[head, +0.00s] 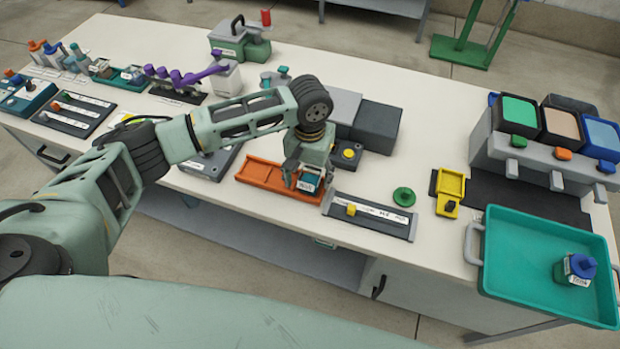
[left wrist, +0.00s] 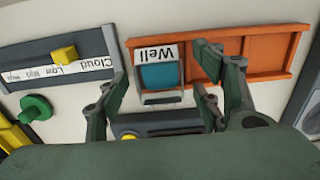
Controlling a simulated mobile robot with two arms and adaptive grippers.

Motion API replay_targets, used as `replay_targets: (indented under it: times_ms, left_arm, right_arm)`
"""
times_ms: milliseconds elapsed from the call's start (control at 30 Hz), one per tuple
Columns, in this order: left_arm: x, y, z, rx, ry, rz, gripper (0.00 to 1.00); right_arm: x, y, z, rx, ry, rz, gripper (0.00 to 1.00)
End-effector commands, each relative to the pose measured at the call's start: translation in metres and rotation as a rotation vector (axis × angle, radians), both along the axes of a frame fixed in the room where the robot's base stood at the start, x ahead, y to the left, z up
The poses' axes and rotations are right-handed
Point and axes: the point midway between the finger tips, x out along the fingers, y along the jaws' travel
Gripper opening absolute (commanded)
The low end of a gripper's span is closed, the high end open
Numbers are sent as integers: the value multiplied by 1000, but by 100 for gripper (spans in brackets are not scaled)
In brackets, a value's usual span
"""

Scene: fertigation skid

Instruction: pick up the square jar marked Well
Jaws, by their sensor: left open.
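The square jar marked Well (head: 308,182) stands at the right end of the orange tray (head: 262,176) on the bench. In the left wrist view the jar (left wrist: 160,76) shows a white label reading "Well" and a teal face. My left gripper (head: 304,178) points down over the jar and partly hides it in the head view. In the left wrist view its open fingers (left wrist: 160,98) stand on either side of the jar, with gaps visible. I cannot tell how far down the fingers reach. My right gripper is not in view.
A grey slide panel with a yellow knob (head: 351,209) lies right of the orange tray. Dark grey boxes (head: 376,128) stand behind the gripper. A green knob (head: 404,197) is nearby. A teal tray (head: 520,262) at the right holds a blue-lidded jar (head: 575,269) and has free room.

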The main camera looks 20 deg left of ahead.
Motion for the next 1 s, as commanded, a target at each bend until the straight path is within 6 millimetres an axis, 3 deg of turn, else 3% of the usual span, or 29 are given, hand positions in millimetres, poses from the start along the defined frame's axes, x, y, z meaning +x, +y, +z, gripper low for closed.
replay_targets:
  times_ms: [133,400,1000]
  left_arm:
    - [0,0,-14,0,-1,-1,61]
    - [1,0,-17,0,-2,-2,60]
    - [1,0,-17,-1,-3,-1,10]
  right_arm:
    - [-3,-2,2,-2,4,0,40]
    - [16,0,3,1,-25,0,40]
    - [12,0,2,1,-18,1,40]
